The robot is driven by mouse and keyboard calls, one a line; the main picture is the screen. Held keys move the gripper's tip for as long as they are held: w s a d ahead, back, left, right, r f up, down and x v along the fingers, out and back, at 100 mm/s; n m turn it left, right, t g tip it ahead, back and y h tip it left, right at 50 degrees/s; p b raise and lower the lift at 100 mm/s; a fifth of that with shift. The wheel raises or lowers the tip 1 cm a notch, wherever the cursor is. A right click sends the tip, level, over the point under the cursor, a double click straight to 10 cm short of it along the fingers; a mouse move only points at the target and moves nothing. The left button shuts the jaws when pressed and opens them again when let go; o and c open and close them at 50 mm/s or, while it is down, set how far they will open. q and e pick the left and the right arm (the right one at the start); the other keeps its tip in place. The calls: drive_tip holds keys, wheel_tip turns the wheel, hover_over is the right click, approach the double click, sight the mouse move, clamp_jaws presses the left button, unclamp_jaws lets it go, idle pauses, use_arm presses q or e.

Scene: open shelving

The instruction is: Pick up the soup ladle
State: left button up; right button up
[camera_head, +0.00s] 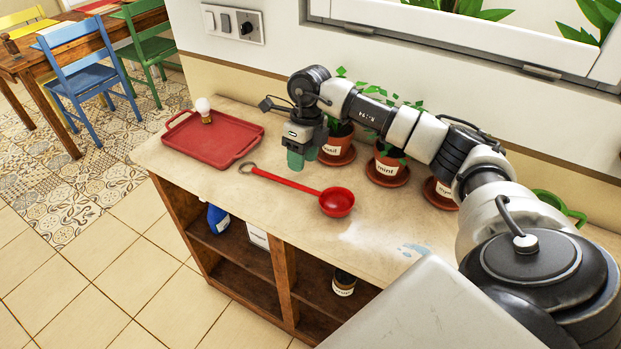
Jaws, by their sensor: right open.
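A red soup ladle (337,202) lies on the top of the wooden shelf unit. Its bowl is toward the right and its handle runs up and left to a grey ring end near the tray. My right gripper (297,161) points down just behind the ladle's handle, apart from it in the picture. It is open and holds nothing that I can see. Its exact height above the top is hard to tell. My left gripper does not show.
A red tray (212,150) with a small white-topped shaker (204,108) lies left of the ladle. Labelled herb pots, including mint (389,167), stand along the wall behind my right arm. The shelf top in front of the handle is bare. Chairs and a table stand at far left.

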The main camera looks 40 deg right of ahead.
sight(291, 187)
drive_tip(key=shift+s+a+f, duration=0.1)
drive_tip(key=shift+a+f, duration=0.1)
drive_tip(key=shift+f, duration=0.65)
drive_tip(key=shift+a+f, duration=0.1)
drive_tip(key=shift+f, duration=0.2)
drive_tip(key=f, duration=0.1)
drive_tip(key=a+f+p, duration=0.1)
drive_tip(key=f, duration=0.1)
drive_tip(key=shift+s+f+p, duration=0.15)
drive_tip(key=shift+f+p, duration=0.1)
drive_tip(key=shift+p, duration=0.05)
drive_tip(key=shift+a+f, duration=0.1)
drive_tip(key=shift+f, duration=0.45)
drive_tip(key=shift+c, duration=0.6)
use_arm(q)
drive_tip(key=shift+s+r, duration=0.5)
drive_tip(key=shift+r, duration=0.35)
use_arm(e)
clamp_jaws()
